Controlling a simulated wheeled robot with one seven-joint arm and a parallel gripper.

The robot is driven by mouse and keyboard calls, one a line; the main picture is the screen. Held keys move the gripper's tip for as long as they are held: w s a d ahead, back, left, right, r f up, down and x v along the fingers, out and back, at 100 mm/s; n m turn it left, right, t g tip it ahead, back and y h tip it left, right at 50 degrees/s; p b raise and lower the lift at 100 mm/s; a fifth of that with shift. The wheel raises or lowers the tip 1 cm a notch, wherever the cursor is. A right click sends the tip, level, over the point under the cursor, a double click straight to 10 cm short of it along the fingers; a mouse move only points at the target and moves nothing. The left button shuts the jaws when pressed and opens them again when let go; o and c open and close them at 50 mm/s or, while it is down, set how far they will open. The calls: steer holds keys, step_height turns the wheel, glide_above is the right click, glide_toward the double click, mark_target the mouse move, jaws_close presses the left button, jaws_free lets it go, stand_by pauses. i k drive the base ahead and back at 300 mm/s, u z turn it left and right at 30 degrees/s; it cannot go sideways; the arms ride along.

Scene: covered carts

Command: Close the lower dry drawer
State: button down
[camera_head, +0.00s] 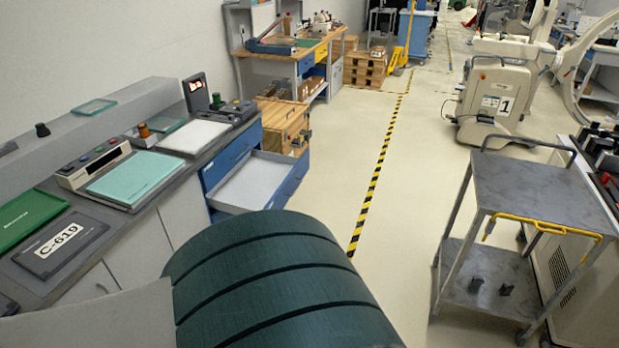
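A blue drawer unit stands at the right end of the grey counter (172,171). Its upper drawer (233,153) looks shut. Below it, the lower drawer (253,183) is pulled far out toward the aisle on the right. Its pale inside looks empty, and its blue front (291,185) faces the aisle. I cannot read any label on it. The bottom of the unit is hidden behind a dark green ribbed rounded shape in the foreground. My gripper is not in view.
A wooden crate (283,122) stands just behind the drawer. Yellow-black floor tape (372,195) runs along the clear aisle. A grey cart (541,190) with a yellow bar stands at right. A white machine (493,95) is beyond. Instruments and trays cover the counter.

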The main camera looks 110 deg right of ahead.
mark_target(262, 180)
steer(key=k, duration=0.9)
steer(key=z, duration=3.2)
steer(key=i, duration=2.15)
steer(key=z, duration=0.1)
